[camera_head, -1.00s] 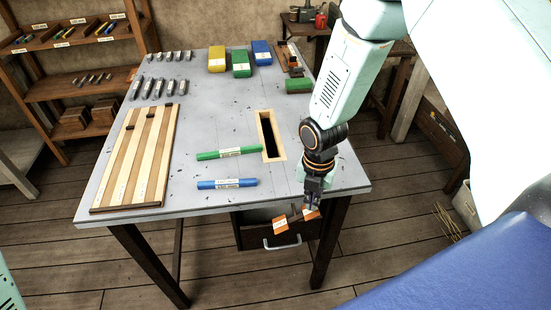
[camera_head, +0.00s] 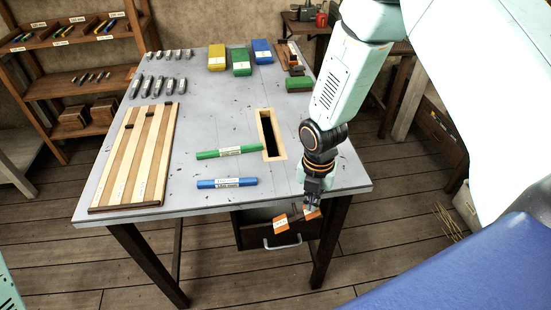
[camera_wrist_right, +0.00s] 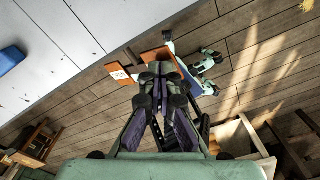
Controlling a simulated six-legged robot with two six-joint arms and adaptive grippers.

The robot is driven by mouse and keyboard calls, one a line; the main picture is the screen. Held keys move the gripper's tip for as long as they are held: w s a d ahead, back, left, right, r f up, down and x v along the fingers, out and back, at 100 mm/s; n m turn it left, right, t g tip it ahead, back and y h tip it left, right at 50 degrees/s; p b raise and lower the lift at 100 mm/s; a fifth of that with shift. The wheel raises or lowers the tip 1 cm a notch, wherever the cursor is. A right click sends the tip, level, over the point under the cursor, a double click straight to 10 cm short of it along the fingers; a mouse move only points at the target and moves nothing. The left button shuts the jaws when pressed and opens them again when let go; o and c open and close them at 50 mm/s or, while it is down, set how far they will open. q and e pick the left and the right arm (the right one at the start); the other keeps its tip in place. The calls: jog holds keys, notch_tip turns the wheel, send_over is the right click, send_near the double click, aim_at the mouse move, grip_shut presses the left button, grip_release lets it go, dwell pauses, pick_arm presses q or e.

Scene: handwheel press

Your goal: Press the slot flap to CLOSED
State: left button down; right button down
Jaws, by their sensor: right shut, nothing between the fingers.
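The lettering is too small to read. My right gripper (camera_head: 313,204) is shut and empty, pointing down at the right plate; I cannot tell whether they touch. In the right wrist view, the shut fingers (camera_wrist_right: 160,72) are beside the orange plates (camera_wrist_right: 120,72). My left gripper is not in view.
A wood-framed slot (camera_head: 260,125) opens in the grey table (camera_head: 215,120). Green (camera_head: 230,152) and blue (camera_head: 227,184) bars lie left of it. A striped board (camera_head: 110,190) is at the left. A drawer (camera_head: 250,233) hangs below the tabletop.

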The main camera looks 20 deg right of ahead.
jog(key=shift+s+f+b, duration=0.15)
jog(key=shift+f+b, duration=0.25)
jog(key=shift+f, duration=0.25)
jog(key=shift+f+b, duration=0.7)
jog(key=shift+f, duration=0.3)
jog(key=shift+r, duration=0.15)
jog(key=shift+r+p, duration=1.9)
jog(key=shift+r, duration=0.1)
notch_tip(320, 180, up, 4)
jog(key=p, duration=0.3)
jog(key=shift+r+p, duration=0.1)
jog(key=shift+p, duration=0.25)
